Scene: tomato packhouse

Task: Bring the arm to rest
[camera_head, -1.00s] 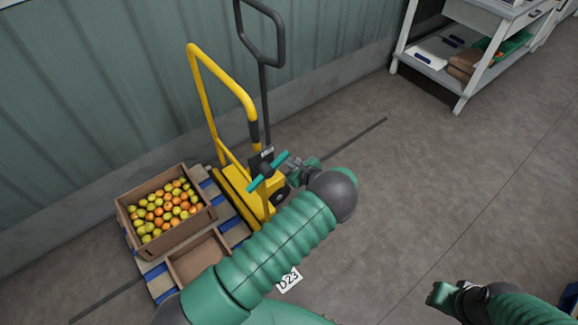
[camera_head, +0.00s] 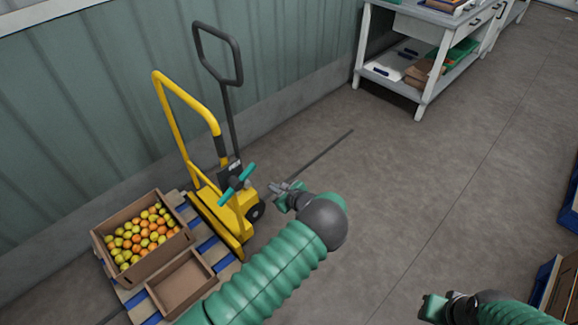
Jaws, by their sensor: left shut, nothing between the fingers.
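My left arm reaches in from the bottom of the head view. Its gripper (camera_head: 280,188) is shut and empty. It hangs over the floor, a little to the right of the teal-gripped handle (camera_head: 236,183) of a yellow pallet truck (camera_head: 213,208), with a gap showing between them. My right gripper (camera_head: 430,308) is at the bottom right over bare floor; its fingers are too unclear to read.
A pallet (camera_head: 220,254) at the lower left bears a box (camera_head: 148,262) of orange and yellow tomatoes and an empty tray (camera_head: 182,283). A white workbench (camera_head: 418,62) stands at the back right. Blue-edged crates (camera_head: 546,283) stand at the right edge. The middle floor is clear.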

